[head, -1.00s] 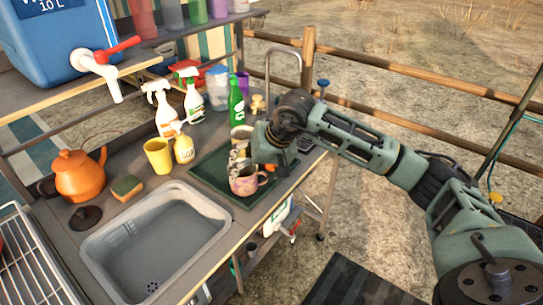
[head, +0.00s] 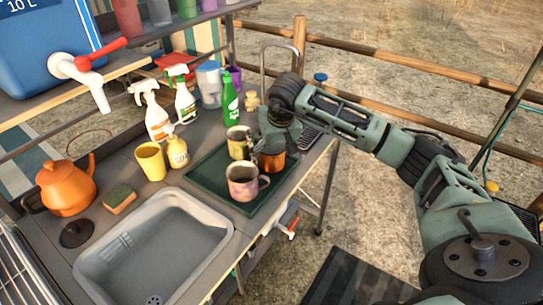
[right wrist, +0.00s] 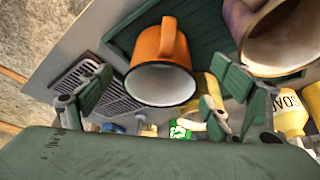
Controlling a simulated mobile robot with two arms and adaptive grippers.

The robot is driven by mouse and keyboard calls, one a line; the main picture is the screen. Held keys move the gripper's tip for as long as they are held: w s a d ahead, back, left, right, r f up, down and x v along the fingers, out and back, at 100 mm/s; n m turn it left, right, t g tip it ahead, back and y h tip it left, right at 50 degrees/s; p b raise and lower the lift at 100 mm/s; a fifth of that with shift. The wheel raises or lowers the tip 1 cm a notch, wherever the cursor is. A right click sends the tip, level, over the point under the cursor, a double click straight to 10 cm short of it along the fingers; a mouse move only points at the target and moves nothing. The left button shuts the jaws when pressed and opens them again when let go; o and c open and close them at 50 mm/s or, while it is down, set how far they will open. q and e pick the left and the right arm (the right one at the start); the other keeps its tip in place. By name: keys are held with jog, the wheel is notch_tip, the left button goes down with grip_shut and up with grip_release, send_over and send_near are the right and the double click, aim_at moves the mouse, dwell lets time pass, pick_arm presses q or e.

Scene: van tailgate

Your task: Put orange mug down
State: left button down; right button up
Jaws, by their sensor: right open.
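The orange mug (head: 272,161) stands on the dark green mat (head: 208,172), partly hidden behind my right gripper in the head view. In the right wrist view the orange mug (right wrist: 162,66) shows between the spread fingers, its handle towards the top and its white inside facing the camera. My right gripper (head: 270,140) is open beside and above the mug; its fingers (right wrist: 150,108) stand apart from the mug's sides. My left gripper is not in view.
A pinkish patterned mug (head: 243,182) and a greenish mug (head: 239,142) stand on the same mat, close by. A sink (head: 155,250) lies to the front left. A green bottle (head: 229,103), spray bottles (head: 152,112) and a yellow cup (head: 151,159) stand behind and left.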

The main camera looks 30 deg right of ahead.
jog(key=x, duration=0.4)
jog(key=shift+w+f, duration=0.1)
jog(key=shift+f, duration=0.1)
jog(key=c, duration=1.4)
jog(key=shift+r, duration=0.1)
